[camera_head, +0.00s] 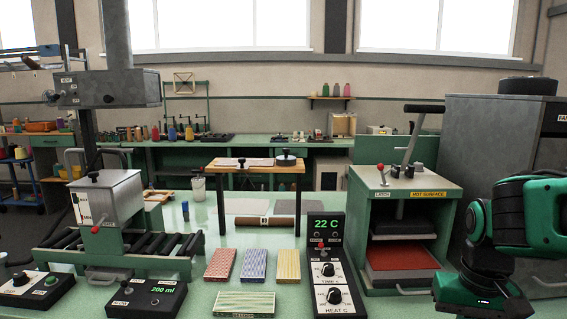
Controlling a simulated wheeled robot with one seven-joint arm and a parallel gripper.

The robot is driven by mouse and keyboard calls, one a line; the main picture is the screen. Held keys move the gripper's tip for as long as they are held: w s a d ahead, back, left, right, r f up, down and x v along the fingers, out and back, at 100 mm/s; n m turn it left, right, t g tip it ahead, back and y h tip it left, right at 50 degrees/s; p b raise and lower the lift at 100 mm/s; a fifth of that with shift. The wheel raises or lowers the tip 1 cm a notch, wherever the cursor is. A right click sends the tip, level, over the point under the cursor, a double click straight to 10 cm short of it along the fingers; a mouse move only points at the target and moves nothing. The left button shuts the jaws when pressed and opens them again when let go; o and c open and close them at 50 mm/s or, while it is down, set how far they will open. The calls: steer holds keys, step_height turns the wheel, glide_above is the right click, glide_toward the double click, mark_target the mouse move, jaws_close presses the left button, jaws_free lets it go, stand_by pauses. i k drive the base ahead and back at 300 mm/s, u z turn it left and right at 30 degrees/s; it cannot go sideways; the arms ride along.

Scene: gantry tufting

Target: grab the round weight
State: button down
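A dark grey, round, flat weight with a small knob on top (286,160) sits on the right part of a small wooden-topped stand (233,168). The stand has dark legs and rises above the green bench. A pale pinkish sheet or board (244,162) lies on the same top, to the left of the weight, with a small dark knob on it. My green and black arm shows at the right edge, well to the right of the weight and apart from it. I cannot make out my gripper's fingers in this view.
A control box reading 22 C (325,226) stands in front of the stand, right of coloured blocks (253,264). A green press with a lever (404,185) stands at right. A roller machine (110,208) is at left. A dark brown roll (263,221) lies beneath the stand.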

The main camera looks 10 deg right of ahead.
mark_target(285, 161)
steer(key=u, duration=0.95)
steer(key=k, duration=1.15)
steer(key=z, duration=0.75)
steer(key=i, duration=0.95)
steer(key=u, duration=0.05)
